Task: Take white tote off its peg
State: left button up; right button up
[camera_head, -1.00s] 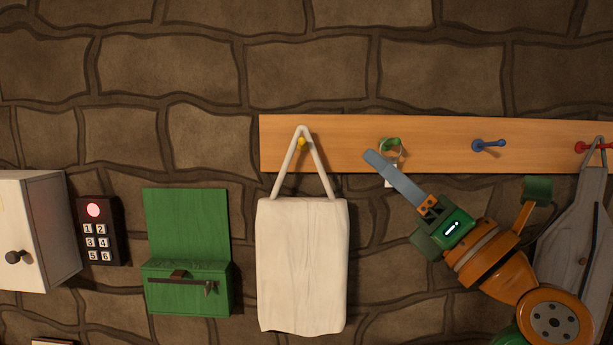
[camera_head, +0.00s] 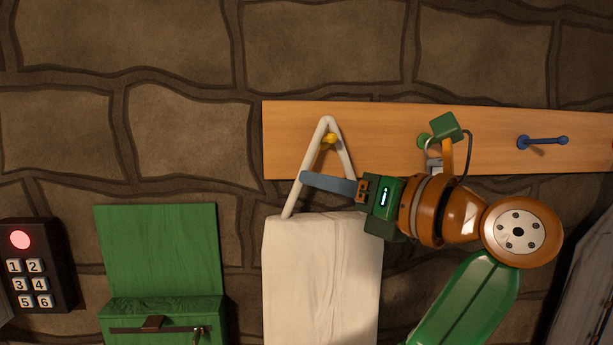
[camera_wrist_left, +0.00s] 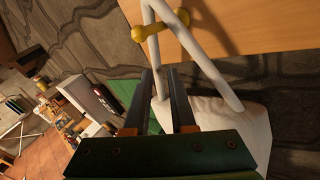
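The white tote (camera_head: 320,280) hangs by its looped strap (camera_head: 302,180) from the yellow peg (camera_head: 329,139) on the wooden rail. My left gripper (camera_head: 306,178) is in front of the tote's strap, below the peg and just above the bag's top edge. In the left wrist view, my left gripper's fingers (camera_wrist_left: 160,75) are apart, with one side of the strap (camera_wrist_left: 157,62) running between them. The yellow peg (camera_wrist_left: 160,25) is beyond the fingertips with the strap over it. The fingers do not look closed on the strap. My right gripper is not in view.
The wooden rail (camera_head: 390,115) also carries a blue peg (camera_head: 545,141) and a green peg (camera_head: 424,140), partly hidden by my arm. A green wall box (camera_head: 158,250) and a keypad (camera_head: 35,265) are to the left. A grey hanging item (camera_head: 590,275) is at the right edge.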

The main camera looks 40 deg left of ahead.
pick_arm(q)
jog(key=shift+a+r+p, duration=0.3)
jog(key=shift+a+p, duration=0.2)
jog(key=shift+a, duration=0.05)
jog(key=shift+a+r+p, duration=0.25)
jog(key=shift+a+p, duration=0.2)
jog(key=shift+a, duration=0.4)
jog(key=shift+a+f, duration=0.2)
jog(key=shift+a, duration=0.2)
jog(key=shift+a+f, duration=0.15)
jog(key=shift+a, duration=0.25)
jog(key=shift+d, duration=0.15)
grip_shut()
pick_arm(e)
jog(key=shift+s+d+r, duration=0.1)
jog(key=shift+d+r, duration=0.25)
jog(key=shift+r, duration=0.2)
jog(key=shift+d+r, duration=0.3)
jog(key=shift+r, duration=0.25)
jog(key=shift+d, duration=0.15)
